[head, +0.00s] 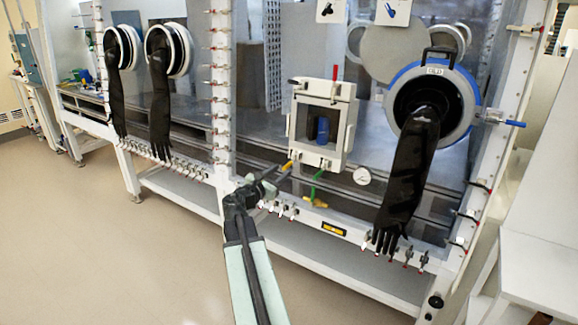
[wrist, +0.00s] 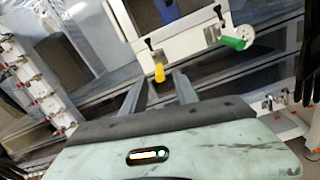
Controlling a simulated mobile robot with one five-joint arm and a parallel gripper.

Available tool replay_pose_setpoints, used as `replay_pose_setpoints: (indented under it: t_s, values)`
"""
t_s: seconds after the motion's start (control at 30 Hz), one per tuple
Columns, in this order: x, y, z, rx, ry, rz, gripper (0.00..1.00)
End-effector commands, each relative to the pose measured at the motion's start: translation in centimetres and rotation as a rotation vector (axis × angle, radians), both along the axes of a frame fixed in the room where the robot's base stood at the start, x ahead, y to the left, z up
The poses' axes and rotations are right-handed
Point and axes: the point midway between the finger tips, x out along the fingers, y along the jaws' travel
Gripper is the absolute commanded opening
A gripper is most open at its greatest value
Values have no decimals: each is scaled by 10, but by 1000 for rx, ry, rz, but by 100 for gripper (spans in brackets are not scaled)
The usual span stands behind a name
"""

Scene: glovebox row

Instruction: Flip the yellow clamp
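The yellow clamp (head: 287,166) is a small yellow handle at the lower left corner of the small white hatch (head: 346,130) on the glovebox front. In the wrist view the yellow clamp (wrist: 159,72) hangs below the hatch's white frame (wrist: 185,38), pointing down toward me. My gripper (head: 278,177) is just left of and below the clamp. In the wrist view my gripper (wrist: 159,81) has its two grey fingers apart, with the clamp's yellow end showing between the fingertips. I cannot tell whether they touch it. The gripper holds nothing.
A green handle (wrist: 233,43) is right of the clamp. A yellow valve handle (head: 315,203) and a round gauge (head: 362,176) sit lower right. A black glove (head: 412,175) hangs from the blue-ringed port. The floor (head: 100,230) at left is clear.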

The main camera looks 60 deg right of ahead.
Motion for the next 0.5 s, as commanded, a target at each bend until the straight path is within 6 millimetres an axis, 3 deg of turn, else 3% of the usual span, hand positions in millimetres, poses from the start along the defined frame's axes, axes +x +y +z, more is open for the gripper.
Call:
replay_pose_setpoints:
  t_s: [0.23,0.5]
  values:
    - [1,-48,0,0,-2,-2,35]
    - [0,-54,0,1,-2,-1,35]
